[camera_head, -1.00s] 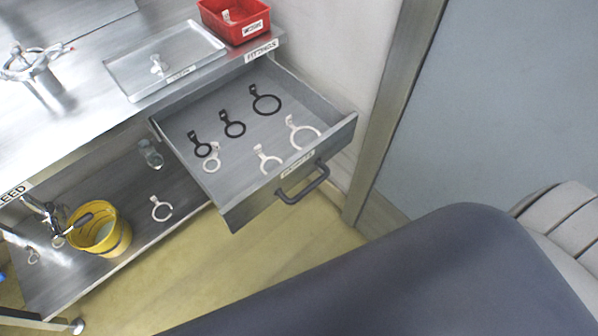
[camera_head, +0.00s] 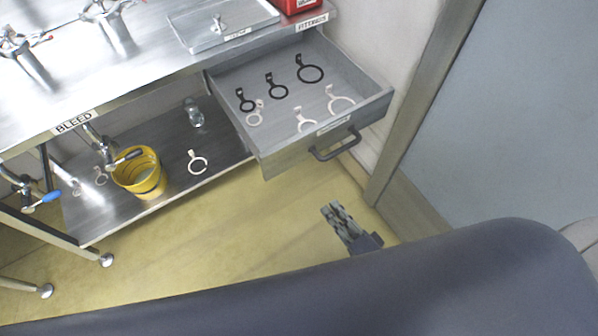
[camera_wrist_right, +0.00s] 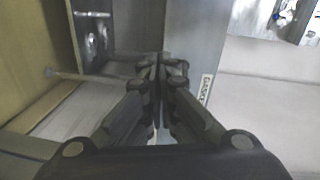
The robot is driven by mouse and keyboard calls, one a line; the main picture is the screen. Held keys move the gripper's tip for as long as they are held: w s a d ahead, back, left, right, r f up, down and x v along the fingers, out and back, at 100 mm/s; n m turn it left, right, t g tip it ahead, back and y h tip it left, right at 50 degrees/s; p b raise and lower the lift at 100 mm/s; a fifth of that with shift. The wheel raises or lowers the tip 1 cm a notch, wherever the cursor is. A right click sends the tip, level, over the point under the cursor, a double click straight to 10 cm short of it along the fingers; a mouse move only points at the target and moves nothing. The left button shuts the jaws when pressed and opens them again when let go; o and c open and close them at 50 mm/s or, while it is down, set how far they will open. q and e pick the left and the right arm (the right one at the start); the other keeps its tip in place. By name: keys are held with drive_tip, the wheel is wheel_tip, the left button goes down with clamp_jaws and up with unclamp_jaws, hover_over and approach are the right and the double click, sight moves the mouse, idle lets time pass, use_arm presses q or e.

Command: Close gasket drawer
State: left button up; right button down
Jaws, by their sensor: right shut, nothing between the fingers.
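The gasket drawer (camera_head: 262,158) is pulled well out from under the steel bench in the head view. It holds several black and white ring gaskets. Its dark bar handle (camera_head: 336,146) is on the front panel, beside a white label. My right gripper (camera_head: 333,212) is below the drawer front and apart from the handle in that picture. In the right wrist view its fingers (camera_wrist_right: 160,64) are together with nothing between them. There, a grey panel with a partly readable "GASKE" label (camera_wrist_right: 207,88) shows just right of the fingers. My left gripper is not visible.
A yellow bucket (camera_head: 140,176), a glass jar (camera_head: 194,112) and a white ring (camera_head: 197,162) are on the lower shelf. A wall and door frame stand close right of the drawer. Floor before the drawer is clear.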

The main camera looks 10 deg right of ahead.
wheel_tip(320, 180, up, 5)
drive_tip(key=a+m+t, duration=0.1)
drive_tip(key=p, duration=0.2)
approach(294, 155)
drive_tip(key=shift+y, duration=0.4)
drive_tip(key=x, duration=0.6)
drive_tip(key=shift+w+d+f, duration=0.1)
drive_tip(key=shift+d, duration=0.05)
drive_tip(key=shift+w+f, duration=0.1)
drive_tip(key=shift+w, duration=0.35)
